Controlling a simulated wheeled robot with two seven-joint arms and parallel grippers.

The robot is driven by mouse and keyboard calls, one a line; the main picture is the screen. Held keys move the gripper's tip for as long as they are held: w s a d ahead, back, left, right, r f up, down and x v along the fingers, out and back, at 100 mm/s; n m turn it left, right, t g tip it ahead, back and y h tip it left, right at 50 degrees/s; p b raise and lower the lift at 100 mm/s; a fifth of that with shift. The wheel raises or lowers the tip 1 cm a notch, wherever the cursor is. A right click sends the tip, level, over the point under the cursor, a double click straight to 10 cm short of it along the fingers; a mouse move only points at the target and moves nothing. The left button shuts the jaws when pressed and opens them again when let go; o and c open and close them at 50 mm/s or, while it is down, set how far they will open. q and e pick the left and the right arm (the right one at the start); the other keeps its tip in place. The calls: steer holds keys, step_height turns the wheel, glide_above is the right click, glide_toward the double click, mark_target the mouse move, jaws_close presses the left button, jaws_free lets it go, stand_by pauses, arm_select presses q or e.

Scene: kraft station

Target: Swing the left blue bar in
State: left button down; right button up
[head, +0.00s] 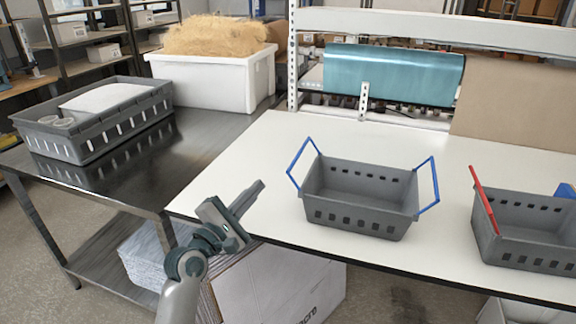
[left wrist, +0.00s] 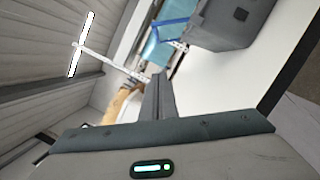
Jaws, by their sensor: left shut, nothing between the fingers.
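A grey crate (head: 360,197) stands on the white table, with slotted walls and two blue bars. Its left blue bar (head: 298,163) is tilted up and outward at the crate's left end. Its right blue bar (head: 432,185) stands up and outward at the right end. My left gripper (head: 254,195) is shut and empty, over the table's front left edge, left of the crate and apart from it. In the left wrist view the shut fingers (left wrist: 157,98) point toward the scene, with the crate (left wrist: 222,22) and a blue bar (left wrist: 172,30) at the top. My right gripper is out of view.
A second grey crate (head: 530,232) with a red bar (head: 484,200) stands to the right on the white table (head: 255,150). A steel table (head: 150,165) on the left holds a grey basket (head: 95,140) and a white bin (head: 215,85) of straw-like fill. White tabletop left of the crate is clear.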

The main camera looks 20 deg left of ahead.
mark_target(299, 153)
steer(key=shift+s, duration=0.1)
